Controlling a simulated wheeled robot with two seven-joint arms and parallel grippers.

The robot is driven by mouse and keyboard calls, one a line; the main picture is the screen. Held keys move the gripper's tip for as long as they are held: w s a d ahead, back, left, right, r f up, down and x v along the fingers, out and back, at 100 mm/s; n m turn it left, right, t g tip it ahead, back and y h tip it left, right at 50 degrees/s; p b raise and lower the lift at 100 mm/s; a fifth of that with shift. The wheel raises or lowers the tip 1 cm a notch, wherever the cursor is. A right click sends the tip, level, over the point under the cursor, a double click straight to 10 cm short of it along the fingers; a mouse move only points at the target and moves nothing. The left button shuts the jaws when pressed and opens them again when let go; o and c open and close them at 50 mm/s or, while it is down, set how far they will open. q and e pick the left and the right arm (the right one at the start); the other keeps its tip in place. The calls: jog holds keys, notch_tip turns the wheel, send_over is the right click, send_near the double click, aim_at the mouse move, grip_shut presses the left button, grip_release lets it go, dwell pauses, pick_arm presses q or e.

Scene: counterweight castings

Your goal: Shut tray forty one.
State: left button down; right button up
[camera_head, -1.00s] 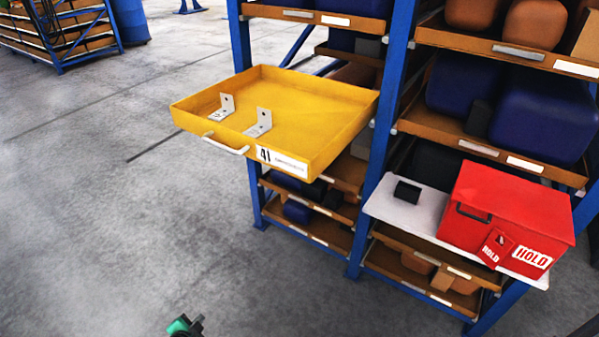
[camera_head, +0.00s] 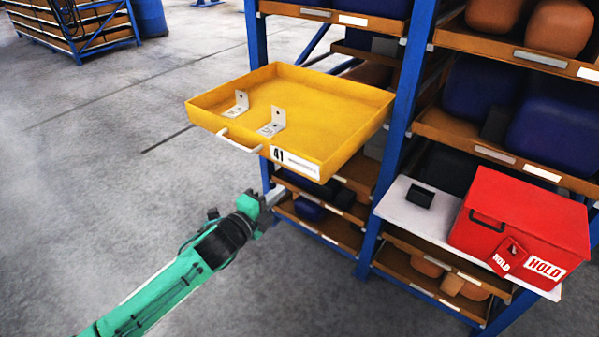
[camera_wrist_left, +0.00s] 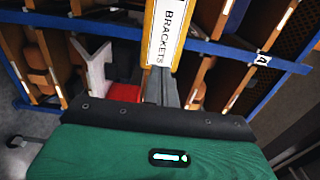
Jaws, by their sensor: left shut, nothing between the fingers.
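The yellow tray (camera_head: 345,110) marked 41 is pulled out from the blue rack, with a pale handle (camera_head: 240,141) and a white label on its front. Two metal angle brackets (camera_head: 272,122) stand inside it. My left gripper (camera_head: 277,194) is shut and empty. In the head view it appears below the tray's front label. In the left wrist view the shut fingers (camera_wrist_left: 162,88) point toward the tray's label (camera_wrist_left: 168,32), which reads BRACKETS; I cannot tell whether they touch. My right gripper is not in view.
A red HOLD box (camera_head: 520,220) and a small black block (camera_head: 420,196) sit on a pale board (camera_head: 402,219) jutting from the right bay. A blue upright (camera_head: 398,110) stands beside the tray. Open grey floor (camera_head: 90,200) lies left.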

aim_at(306, 169)
pick_arm(q)
jog(key=p+x, duration=0.2)
jog(key=x, duration=0.7)
jog(key=shift+w+d, duration=0.1)
jog(key=shift+w, duration=0.05)
jog(key=shift+d, duration=0.1)
